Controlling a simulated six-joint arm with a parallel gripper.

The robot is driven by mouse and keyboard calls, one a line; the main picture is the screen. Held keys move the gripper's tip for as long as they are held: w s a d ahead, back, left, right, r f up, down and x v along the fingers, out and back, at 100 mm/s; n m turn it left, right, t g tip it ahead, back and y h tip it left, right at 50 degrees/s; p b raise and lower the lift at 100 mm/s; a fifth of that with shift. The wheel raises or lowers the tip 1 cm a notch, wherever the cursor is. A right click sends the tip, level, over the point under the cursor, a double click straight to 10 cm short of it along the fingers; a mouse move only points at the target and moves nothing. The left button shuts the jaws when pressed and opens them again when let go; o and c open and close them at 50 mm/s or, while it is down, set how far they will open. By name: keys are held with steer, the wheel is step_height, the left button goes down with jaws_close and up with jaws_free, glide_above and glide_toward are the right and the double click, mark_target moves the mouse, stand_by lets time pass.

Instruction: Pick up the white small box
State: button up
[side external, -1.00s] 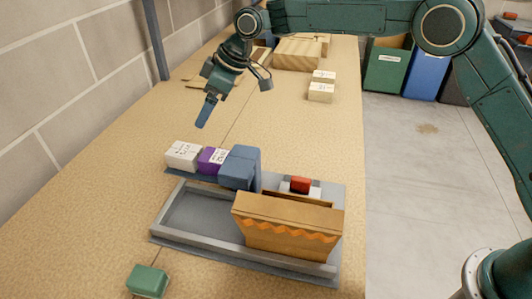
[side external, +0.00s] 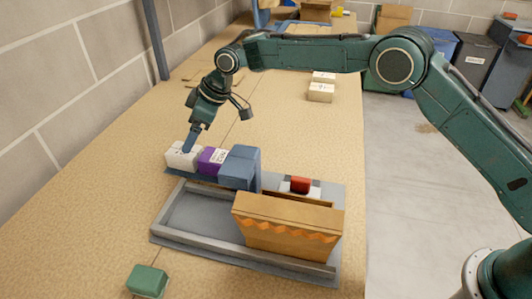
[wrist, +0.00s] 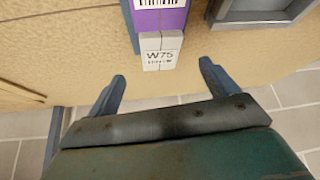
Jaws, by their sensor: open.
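The white small box (side external: 183,156) sits at the left end of a row on a blue-grey ledge, beside a purple box (side external: 212,160). In the wrist view the white box (wrist: 161,51) shows dark lettering and lies between and just beyond my fingertips. My gripper (side external: 190,144) points down at the white box in the side view. In the wrist view my gripper (wrist: 161,72) is open, with a finger to each side of the box and a gap on both sides. Whether a finger touches the box cannot be told from the side view.
A blue box (side external: 239,167) ends the row. A green box (side external: 147,281) lies nearer the camera. The table behind the row is mostly clear.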

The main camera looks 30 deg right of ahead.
mark_target(185, 157)
steer(key=shift+w+a+f, duration=0.15)
steer(key=shift+a+f, duration=0.1)
steer(key=shift+f, duration=0.3)
steer(key=shift+x, duration=2.6)
steer(key=c, duration=1.2)
